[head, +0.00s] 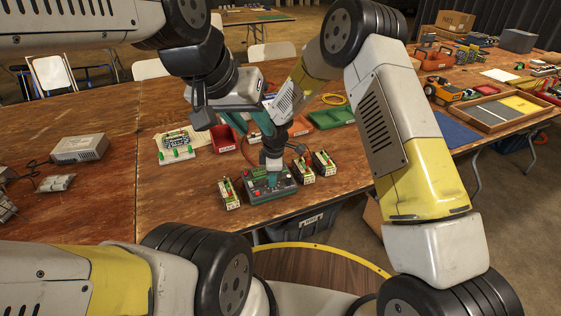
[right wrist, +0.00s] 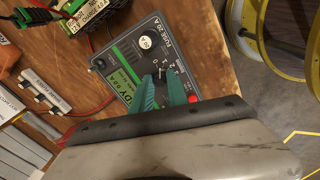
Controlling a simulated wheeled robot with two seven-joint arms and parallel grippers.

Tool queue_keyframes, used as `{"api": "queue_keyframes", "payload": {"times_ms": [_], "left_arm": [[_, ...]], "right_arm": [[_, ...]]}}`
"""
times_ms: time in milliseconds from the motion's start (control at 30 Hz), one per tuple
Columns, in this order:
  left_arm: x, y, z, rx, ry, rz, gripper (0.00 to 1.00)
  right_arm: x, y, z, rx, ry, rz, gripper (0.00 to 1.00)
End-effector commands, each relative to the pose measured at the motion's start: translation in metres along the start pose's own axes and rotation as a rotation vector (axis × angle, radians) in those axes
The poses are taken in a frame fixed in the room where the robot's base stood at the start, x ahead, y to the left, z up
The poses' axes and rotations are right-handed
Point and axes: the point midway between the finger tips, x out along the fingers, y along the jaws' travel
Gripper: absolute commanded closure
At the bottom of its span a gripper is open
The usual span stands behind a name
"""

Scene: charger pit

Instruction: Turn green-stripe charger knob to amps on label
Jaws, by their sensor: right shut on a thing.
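The dark grey charger (head: 285,187) sits near the table's front edge; it also shows in the right wrist view (right wrist: 196,62), with a green stripe, a lit green display and a small number scale. My right gripper (head: 272,180) points down onto its face. In the right wrist view its teal fingers (right wrist: 161,88) are shut on the knob, which they mostly hide. The knob's exact setting is unclear. A battery with a printed label (right wrist: 92,14) stands beside the charger; the label is cut off and only partly readable. My left gripper (head: 263,124) hangs higher, behind the charger; its jaws are unclear.
Small batteries stand left (head: 229,194) and right (head: 324,163) of the charger. A grey power box (head: 80,148) lies left. The front-left tabletop is mostly clear.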

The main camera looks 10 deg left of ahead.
Motion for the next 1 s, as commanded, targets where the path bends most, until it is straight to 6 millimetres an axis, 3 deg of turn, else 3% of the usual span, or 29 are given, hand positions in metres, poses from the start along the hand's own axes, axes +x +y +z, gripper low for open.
{"api": "queue_keyframes", "payload": {"times_ms": [1000], "left_arm": [[0.0000,0.0000,0.0000,0.000,0.000,0.000,0.64]], "right_arm": [[-0.0007,0.0011,0.0003,0.964,0.000,-0.004,1.00]]}}
